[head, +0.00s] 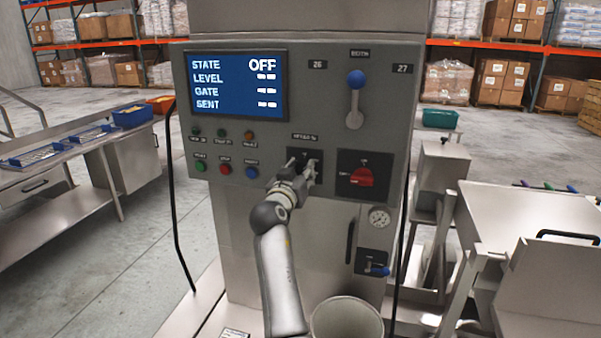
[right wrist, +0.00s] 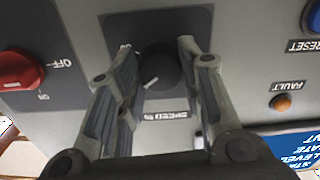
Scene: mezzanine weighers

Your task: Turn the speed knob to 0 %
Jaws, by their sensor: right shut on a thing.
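The speed knob (right wrist: 160,68) is a round black knob on a dark square plate (right wrist: 118,28) of the grey control panel. It has a short white pointer mark, and a label reading SPEED % (right wrist: 166,115) is beside it in the upside-down right wrist view. My right gripper (head: 303,164) reaches up to the panel and is shut on the knob, one finger on each side. In the head view the gripper mostly hides the knob. The blue display (head: 237,84) reads STATE OFF, with dashes for LEVEL, GATE and SENT. My left gripper is not in view.
A red rotary switch (head: 361,177) is just right of the knob. Green, red and blue push buttons (head: 224,170) are to its left. A blue-knobbed lever (head: 355,95) is above right. A bucket (head: 346,318) stands below, near my right arm.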

